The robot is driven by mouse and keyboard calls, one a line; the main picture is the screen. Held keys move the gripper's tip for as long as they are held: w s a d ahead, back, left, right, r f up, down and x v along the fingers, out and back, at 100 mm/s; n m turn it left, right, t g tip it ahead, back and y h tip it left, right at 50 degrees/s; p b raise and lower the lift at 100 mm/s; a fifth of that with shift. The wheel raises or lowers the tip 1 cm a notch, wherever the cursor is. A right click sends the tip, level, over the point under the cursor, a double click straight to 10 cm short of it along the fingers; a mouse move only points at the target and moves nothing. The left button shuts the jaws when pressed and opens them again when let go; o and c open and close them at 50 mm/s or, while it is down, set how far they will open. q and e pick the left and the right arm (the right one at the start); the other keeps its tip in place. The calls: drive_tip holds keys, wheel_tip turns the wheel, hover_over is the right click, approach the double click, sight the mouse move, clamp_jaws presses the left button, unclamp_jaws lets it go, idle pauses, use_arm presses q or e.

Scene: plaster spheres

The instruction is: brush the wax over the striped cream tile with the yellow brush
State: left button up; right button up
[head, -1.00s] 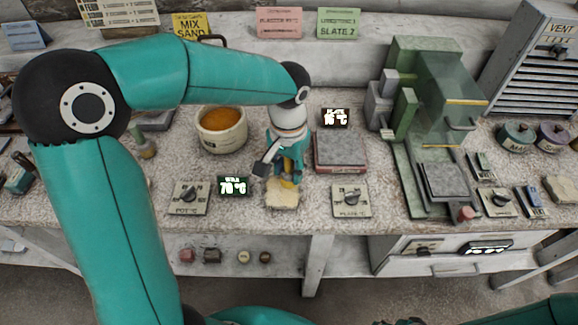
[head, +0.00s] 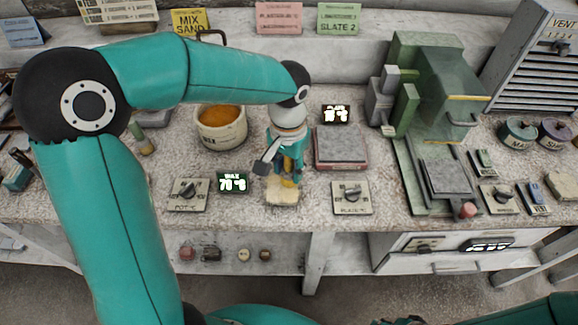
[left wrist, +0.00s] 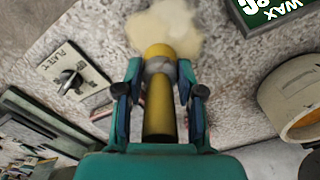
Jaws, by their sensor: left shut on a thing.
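My left gripper (head: 287,170) points down over the front middle of the bench. In the left wrist view the left gripper (left wrist: 159,95) is shut on the yellow brush (left wrist: 158,118), whose far end is over the cream tile (left wrist: 178,28). The cream tile (head: 281,192) lies near the bench's front edge, partly hidden by the gripper; I cannot make out its stripes or whether the brush touches it. The wax pot (head: 221,138), cream-coloured with orange wax inside, stands behind and left of the tile. My right gripper is not clearly in view.
A wax display (head: 232,182) and a pot dial (head: 188,195) lie left of the tile. A plate dial (head: 351,198) and a grey-topped hot plate (head: 341,162) are to its right. A green machine (head: 428,85) stands further right.

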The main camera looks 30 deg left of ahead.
use_arm(q)
drive_tip(key=shift+f, duration=0.3)
drive_tip(key=shift+s, duration=0.1)
drive_tip(key=shift+s+d+b, duration=0.5)
drive_tip(key=shift+s, duration=0.2)
drive_tip(key=shift+w+a+p, duration=0.35)
drive_tip(key=shift+w+a, duration=0.15)
drive_tip(key=shift+w, duration=0.3)
drive_tip(key=shift+w+a+p, duration=0.3)
drive_tip(key=shift+w+a, duration=0.15)
drive_tip(key=shift+w, duration=0.3)
drive_tip(key=shift+s+d+b, duration=0.35)
drive_tip(key=shift+s+d, duration=0.15)
drive_tip(key=shift+s, duration=0.3)
drive_tip(key=shift+s+d+b, duration=0.35)
drive_tip(key=shift+s+d, duration=0.1)
drive_tip(key=shift+s, duration=0.3)
drive_tip(key=shift+w+a+r+p, duration=0.1)
drive_tip(key=shift+w+a+p, duration=0.2)
drive_tip(key=shift+w, duration=0.1)
drive_tip(key=shift+w+a+p, duration=0.2)
drive_tip(key=shift+w+a, duration=0.15)
drive_tip(key=shift+w, duration=0.25)
drive_tip(key=shift+w+a+p, duration=0.2)
drive_tip(key=shift+w+a, duration=0.15)
drive_tip(key=shift+w, duration=0.25)
